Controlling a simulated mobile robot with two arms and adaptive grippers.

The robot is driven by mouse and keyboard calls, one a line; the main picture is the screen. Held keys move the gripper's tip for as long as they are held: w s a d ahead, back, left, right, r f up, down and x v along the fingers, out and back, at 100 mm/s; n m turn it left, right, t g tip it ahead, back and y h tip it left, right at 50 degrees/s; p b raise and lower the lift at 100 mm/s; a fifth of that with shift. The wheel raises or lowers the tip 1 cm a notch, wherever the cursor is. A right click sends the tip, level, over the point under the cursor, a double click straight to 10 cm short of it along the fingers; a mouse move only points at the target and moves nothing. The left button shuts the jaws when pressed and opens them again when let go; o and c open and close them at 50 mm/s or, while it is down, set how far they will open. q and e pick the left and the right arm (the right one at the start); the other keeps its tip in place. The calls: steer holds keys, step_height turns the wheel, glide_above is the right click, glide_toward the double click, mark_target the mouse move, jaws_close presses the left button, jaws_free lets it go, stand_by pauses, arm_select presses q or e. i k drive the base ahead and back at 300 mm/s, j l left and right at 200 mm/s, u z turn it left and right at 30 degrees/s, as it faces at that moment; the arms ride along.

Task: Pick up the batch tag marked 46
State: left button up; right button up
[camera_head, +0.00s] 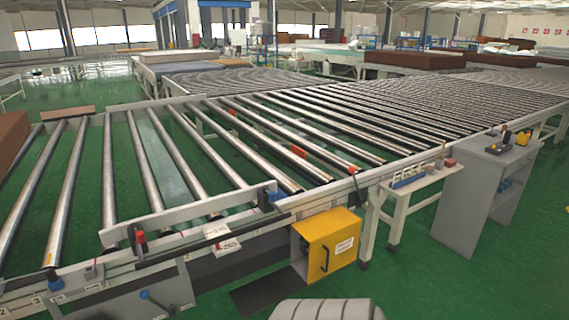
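I cannot make out a batch tag marked 46. A white tag-like plate (228,246) with dark digits, which look like 265, sits on the front rail of the roller conveyor. A small white side shelf (425,183) at the conveyor's edge holds several small items (410,178), too small to read. Neither of my grippers is in view.
The roller conveyor (165,165) fills the left and middle. A yellow box (328,245) with a black handle juts out from its front. A grey cabinet (470,205) with small tools on top stands at the right. Green floor (440,290) is clear at the lower right.

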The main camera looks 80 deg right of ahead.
mark_target(405, 172)
steer(key=z, duration=1.45)
steer(key=l+z, duration=0.15)
steer(key=z, duration=0.25)
steer(key=l+z, duration=0.2)
steer(key=z, duration=0.15)
steer(key=l+z, duration=0.15)
steer(key=z, duration=0.25)
steer(key=i+l+z, duration=0.1)
steer(key=z, duration=0.25)
steer(key=i+l, duration=0.35)
steer(key=l, duration=0.3)
steer(key=i+l, duration=0.2)
steer(key=l, duration=0.1)
